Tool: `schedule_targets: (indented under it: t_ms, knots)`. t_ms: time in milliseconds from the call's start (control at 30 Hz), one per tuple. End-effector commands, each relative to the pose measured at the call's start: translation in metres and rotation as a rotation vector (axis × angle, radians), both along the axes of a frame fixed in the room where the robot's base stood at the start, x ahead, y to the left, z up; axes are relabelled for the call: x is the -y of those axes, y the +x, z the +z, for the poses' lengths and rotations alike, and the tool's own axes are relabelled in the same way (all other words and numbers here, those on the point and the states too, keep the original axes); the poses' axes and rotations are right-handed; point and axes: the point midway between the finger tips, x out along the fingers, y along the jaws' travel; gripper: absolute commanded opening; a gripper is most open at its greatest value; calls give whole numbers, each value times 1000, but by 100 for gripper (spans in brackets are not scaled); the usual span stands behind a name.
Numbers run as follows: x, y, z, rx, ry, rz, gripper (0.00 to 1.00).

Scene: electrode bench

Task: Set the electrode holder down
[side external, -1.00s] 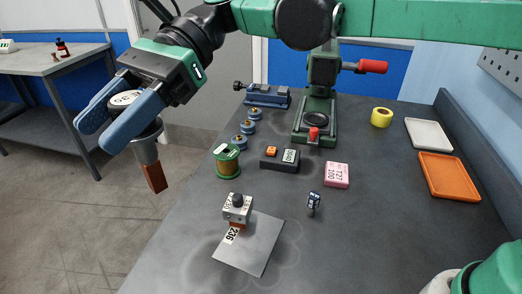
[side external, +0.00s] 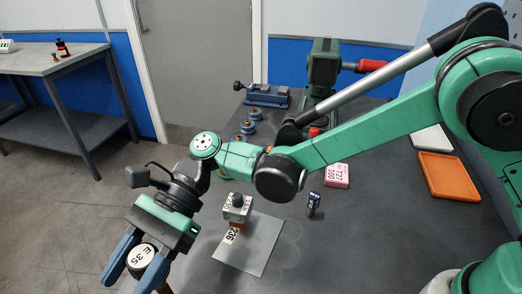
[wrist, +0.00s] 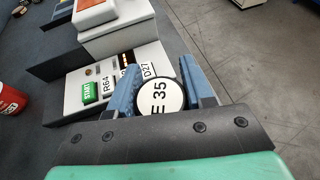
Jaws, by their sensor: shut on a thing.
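The electrode holder (side external: 142,258) has a round white cap marked "E 35" and is low at the left in the side view. My gripper (side external: 122,272) is shut on it, one blue finger on each side. In the wrist view the cap (wrist: 160,97) sits between my fingertips (wrist: 160,85). Most of the holder below the cap is hidden; only a sliver of reddish-brown shows under it in the side view. A white machine (wrist: 100,80) with a green START button and labels R64 and D27 lies just beyond the fingers in the wrist view.
A pink block (side external: 337,175), a small dark upright piece (side external: 313,204) and an orange tray (side external: 448,176) are farther right. A red container (wrist: 12,92) stands left of the machine.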

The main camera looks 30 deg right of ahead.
Motion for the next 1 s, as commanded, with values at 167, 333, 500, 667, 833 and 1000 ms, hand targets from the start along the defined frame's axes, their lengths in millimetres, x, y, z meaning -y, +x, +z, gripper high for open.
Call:
schedule_targets:
  t_ms: [167, 333, 500, 667, 833, 1000]
  knots:
    - [0, 0, -22, -1, 1, 0, 0]
    - [0, 0, -39, -1, 1, 0, 0]
    - [0, 0, -40, -1, 1, 0, 0]
    - [0, 0, -42, -1, 1, 0, 0]
    - [0, 0, -43, 0, 0, 0, 77]
    - [0, 0, -43, 0, 0, 0, 77]
